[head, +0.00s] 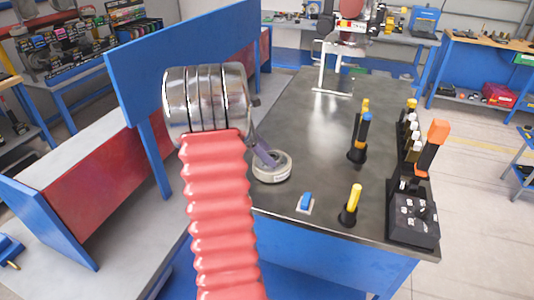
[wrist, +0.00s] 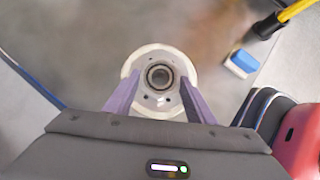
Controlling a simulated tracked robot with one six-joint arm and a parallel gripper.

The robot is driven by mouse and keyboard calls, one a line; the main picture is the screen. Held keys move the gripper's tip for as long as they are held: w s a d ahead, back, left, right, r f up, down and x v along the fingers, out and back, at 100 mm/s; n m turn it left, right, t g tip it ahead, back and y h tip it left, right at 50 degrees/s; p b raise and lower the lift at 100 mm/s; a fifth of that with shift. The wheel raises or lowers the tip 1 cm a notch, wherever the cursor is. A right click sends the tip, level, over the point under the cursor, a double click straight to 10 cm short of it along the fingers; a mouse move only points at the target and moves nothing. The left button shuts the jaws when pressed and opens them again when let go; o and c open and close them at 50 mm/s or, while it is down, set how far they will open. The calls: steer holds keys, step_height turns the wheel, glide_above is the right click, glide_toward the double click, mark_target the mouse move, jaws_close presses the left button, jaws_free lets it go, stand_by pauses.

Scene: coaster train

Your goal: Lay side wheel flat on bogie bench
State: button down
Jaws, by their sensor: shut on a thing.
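The side wheel (head: 272,168) is a pale, off-white disc with a grey hub, lying about level at the left edge of the dark-topped bench (head: 318,150). In the wrist view the wheel (wrist: 148,56) shows face-on, with a round bearing at its centre and small holes around it. My gripper (head: 266,158) is shut on the wheel. Its purple fingers (wrist: 159,88) reach along both sides of the wheel in the wrist view. I cannot tell whether the wheel's underside touches the bench top.
A small blue-and-white block (head: 305,202) and a yellow-handled tool (head: 350,205) stand near the bench's front edge. More tools (head: 359,138) and a black rack (head: 414,215) stand to the right. A blue-and-red panel (head: 190,60) rises left of the bench. The bench middle is clear.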

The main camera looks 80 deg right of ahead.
steer(key=shift+f, duration=0.1)
stand_by(0.6)
steer(key=c, duration=1.1)
jaws_free()
steer(key=o, duration=0.4)
steer(key=shift+f, duration=0.3)
steer(key=v, duration=1.4)
steer(key=shift+r, duration=0.1)
